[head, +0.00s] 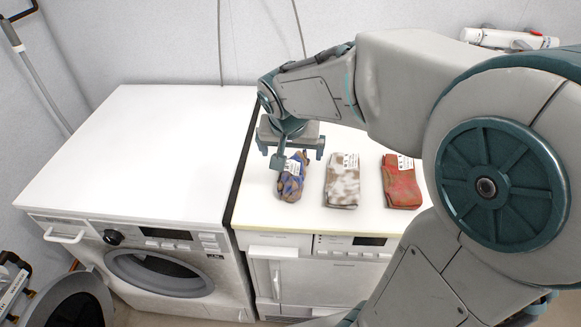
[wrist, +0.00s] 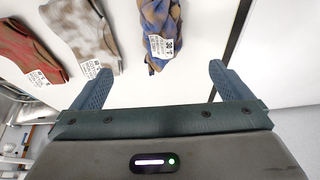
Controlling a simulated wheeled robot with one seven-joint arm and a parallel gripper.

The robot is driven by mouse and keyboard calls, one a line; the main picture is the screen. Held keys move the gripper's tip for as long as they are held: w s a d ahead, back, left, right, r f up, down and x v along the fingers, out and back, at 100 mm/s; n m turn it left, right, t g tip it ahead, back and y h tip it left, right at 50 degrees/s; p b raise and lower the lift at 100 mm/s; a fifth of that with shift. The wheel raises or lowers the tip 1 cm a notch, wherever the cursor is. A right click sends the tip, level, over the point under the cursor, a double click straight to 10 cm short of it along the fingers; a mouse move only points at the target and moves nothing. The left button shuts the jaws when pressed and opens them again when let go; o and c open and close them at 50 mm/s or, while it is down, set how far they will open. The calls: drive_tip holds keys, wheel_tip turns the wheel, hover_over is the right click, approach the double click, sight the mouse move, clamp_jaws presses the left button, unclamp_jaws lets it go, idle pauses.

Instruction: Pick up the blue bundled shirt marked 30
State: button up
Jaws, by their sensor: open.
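The blue bundled shirt (head: 291,184), blue with brown patches and a white printed label, lies on the white top of the right-hand machine. It is the leftmost of three bundles in the head view. In the wrist view the blue shirt (wrist: 161,28) is at the top middle, its label towards me.
A grey-white bundle (head: 342,186) and a red bundle (head: 402,187) lie in a row to the right of the shirt. A washing machine (head: 130,140) with a clear white top stands on the left, across a dark gap (head: 243,150). A wall with pipes is behind.

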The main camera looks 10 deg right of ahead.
sight(291, 169)
drive_tip(key=x, duration=0.7)
drive_tip(key=shift+d+f, duration=0.1)
drive_tip(key=shift+f, duration=0.3)
drive_tip(key=x, duration=0.4)
drive_tip(key=shift+s+a+f, duration=0.15)
drive_tip(key=shift+s+a, duration=0.05)
drive_tip(key=shift+a, duration=0.1)
drive_tip(key=shift+w+d+f, duration=0.1)
drive_tip(key=shift+w+f, duration=0.15)
drive_tip(key=shift+f, duration=0.3)
drive_tip(key=c, duration=1.2)
drive_tip(key=shift+o, duration=0.2)
